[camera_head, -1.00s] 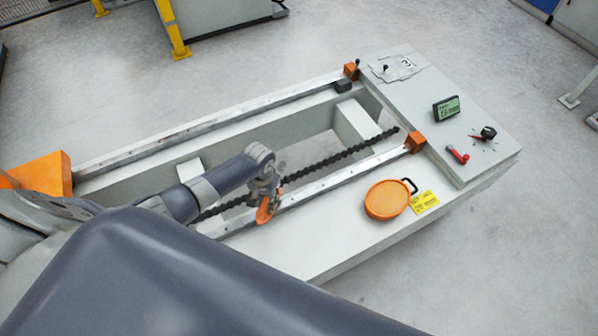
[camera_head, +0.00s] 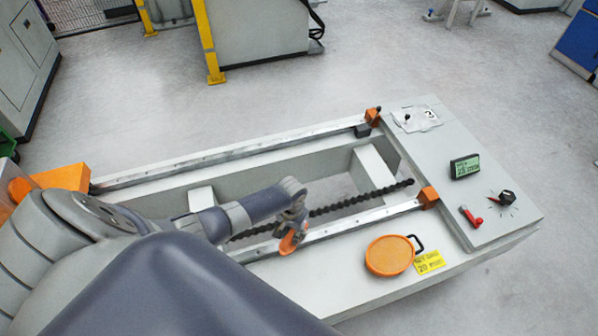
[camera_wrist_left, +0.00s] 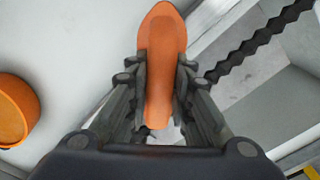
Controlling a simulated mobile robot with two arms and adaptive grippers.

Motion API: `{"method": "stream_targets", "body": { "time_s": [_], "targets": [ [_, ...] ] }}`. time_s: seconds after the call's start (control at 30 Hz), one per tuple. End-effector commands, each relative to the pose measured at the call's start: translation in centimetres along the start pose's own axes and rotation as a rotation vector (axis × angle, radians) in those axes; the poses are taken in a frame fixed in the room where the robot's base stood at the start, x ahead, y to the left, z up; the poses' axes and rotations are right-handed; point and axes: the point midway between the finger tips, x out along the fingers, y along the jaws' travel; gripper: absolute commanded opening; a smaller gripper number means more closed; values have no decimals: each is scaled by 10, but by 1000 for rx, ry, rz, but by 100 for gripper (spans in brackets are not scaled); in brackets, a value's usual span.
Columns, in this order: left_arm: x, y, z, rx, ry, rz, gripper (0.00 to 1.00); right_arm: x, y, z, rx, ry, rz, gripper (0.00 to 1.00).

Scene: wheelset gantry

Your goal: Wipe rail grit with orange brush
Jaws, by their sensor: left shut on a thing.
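My left gripper (camera_head: 291,228) is shut on the orange brush (camera_head: 289,242) and holds it at the near rail (camera_head: 350,224). In the left wrist view the brush (camera_wrist_left: 162,60) sits between the two dark fingers (camera_wrist_left: 160,105), its rounded end pointing away from the wrist. Its underside is hidden, so I cannot tell whether it touches the rail. The far rail (camera_head: 240,147) runs parallel, with dark smudges along its top. Grit on the near rail is too small to make out. My right gripper is not in view.
An orange round dish (camera_head: 389,256) with a black handle lies on the near ledge beside a yellow label (camera_head: 429,262). A dark chain (camera_head: 360,199) runs between the rails. Orange blocks (camera_head: 428,197) stand at the rail ends. A control panel (camera_head: 465,166) is at right.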

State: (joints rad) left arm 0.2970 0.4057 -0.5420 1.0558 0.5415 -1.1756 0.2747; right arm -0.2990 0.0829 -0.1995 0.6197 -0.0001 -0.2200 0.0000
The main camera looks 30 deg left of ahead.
Motion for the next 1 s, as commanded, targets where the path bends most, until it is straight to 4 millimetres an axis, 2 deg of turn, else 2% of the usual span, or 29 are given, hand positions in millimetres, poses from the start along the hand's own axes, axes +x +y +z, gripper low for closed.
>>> {"method": "stream_targets", "body": {
  "time_s": [0.03,0.07,0.6,0.8,1.0],
  "targets": [
    [-18,-2,-1,1,3,-1,1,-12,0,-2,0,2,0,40],
    [-25,-2,0,1,3,-2,1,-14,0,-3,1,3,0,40],
    [-69,-8,-1,-3,0,-2,1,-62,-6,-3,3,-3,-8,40],
    [-80,-10,-2,-3,0,-2,1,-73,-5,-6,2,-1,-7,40],
    [-79,-10,-2,-3,0,-2,1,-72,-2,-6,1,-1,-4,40]
  ]
}}
